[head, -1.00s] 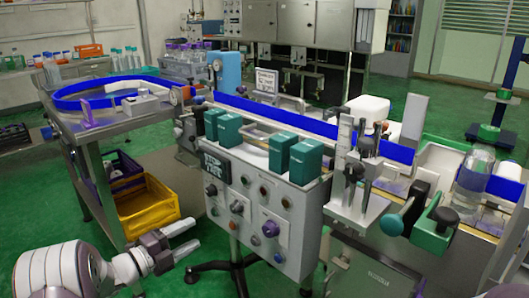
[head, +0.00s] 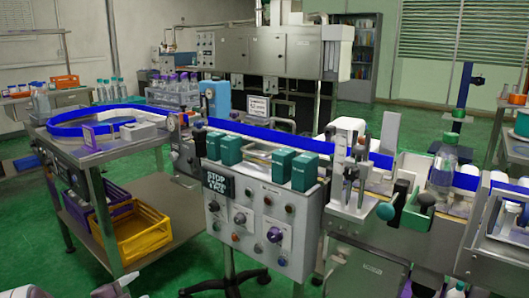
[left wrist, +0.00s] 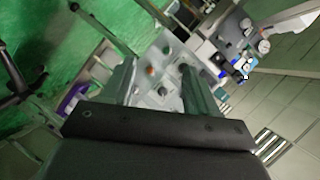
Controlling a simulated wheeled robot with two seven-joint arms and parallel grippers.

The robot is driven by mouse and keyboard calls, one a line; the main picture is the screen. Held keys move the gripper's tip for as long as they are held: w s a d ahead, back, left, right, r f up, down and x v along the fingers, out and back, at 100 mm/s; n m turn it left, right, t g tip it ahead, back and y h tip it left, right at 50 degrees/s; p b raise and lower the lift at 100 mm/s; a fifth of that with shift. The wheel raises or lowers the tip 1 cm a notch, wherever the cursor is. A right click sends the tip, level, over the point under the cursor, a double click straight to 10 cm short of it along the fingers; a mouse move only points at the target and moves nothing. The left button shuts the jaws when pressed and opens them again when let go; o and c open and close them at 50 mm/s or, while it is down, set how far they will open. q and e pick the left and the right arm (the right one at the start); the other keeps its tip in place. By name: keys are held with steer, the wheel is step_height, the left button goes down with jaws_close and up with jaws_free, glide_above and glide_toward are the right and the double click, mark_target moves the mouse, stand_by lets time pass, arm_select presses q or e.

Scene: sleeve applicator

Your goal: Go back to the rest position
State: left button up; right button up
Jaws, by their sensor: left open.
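My left gripper (head: 120,285) shows at the bottom left edge of the head view, with only its fingertips and part of the arm in the picture. In the left wrist view its two fingers (left wrist: 160,82) stand wide apart with nothing between them. The sleeve applicator's control panel (head: 262,225), with knobs and a dark sign, stands ahead and to the right of this gripper, apart from it. My right gripper cannot be made out in either view.
A steel table (head: 122,150) with a blue-edged loop stands at the left, with a yellow crate (head: 145,232) on its lower shelf. A blue-railed conveyor (head: 270,136) runs right, past teal boxes (head: 231,149), to a clear bottle (head: 444,165). Green floor (head: 35,240) is open at the left.

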arm_select(q)
steer(key=s+r+n+g+y+p, duration=0.6)
steer(key=s+r+n+g+p, duration=0.15)
steer(key=s+n+p, duration=0.5)
steer(key=s+d+r+n+g+p, duration=0.1)
steer(key=s+d+r+p, duration=0.3)
steer(key=r+p, duration=0.4)
steer(key=s+d+r+n+g+h+p, duration=0.1)
steer(key=s+d+r+g+p, duration=0.1)
steer(key=s+d+r+p, duration=0.3)
steer(key=s+d+r+n+g+h+p, duration=0.1)
steer(key=s+d+r+p, duration=0.3)
steer(key=r+p, duration=0.8)
step_height(320, 180, up, 3)
steer(key=shift+s+d+f+g, duration=0.25)
steer(key=shift+d+g, duration=0.2)
steer(key=shift+d, duration=0.3)
steer(key=shift+c, duration=0.3)
